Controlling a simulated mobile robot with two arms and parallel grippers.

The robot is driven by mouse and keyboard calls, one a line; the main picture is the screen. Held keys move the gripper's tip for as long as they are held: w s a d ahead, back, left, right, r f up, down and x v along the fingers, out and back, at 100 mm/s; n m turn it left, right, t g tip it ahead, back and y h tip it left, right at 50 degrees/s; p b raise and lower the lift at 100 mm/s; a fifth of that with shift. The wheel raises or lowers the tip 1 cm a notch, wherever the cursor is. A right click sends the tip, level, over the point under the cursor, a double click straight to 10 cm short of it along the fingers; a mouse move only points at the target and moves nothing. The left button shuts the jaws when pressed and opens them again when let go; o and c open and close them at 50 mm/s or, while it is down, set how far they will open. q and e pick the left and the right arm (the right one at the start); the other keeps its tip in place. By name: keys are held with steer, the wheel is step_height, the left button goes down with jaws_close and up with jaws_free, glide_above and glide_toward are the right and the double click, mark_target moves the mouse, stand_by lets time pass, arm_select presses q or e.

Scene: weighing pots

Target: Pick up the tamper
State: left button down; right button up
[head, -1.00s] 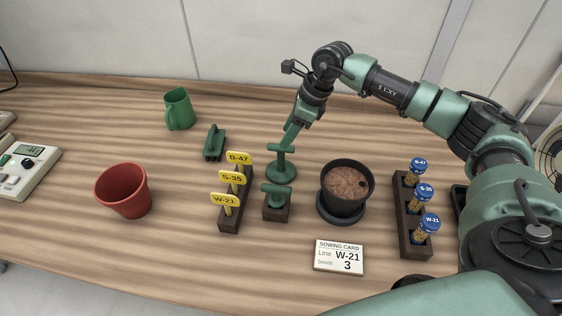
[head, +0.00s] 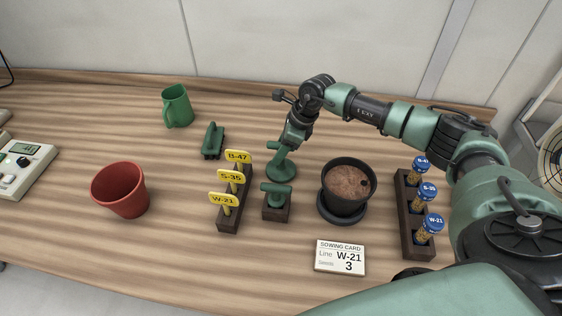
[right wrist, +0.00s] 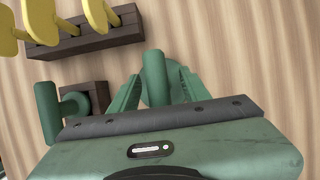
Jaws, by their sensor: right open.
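The tamper (head: 281,170) is green, with a bar handle on a round flat foot, and stands upright on the table behind a wooden block. My right gripper (head: 287,145) is at its handle, coming from above and behind. In the right wrist view the tamper's handle (right wrist: 155,75) lies between the two open green fingers of my right gripper (right wrist: 157,92). I cannot tell whether the fingers touch it. My left gripper is not in view.
A similar green-handled tool (head: 276,190) sits in a wooden block (head: 276,212) just in front. A rack with yellow labels (head: 232,205) stands left, a soil-filled pot (head: 346,190) right. A dark green object (head: 213,141), green mug (head: 177,106) and red pot (head: 120,190) stand further left.

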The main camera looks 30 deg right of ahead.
jaws_close()
steer(key=shift+a, duration=0.1)
stand_by(1.3)
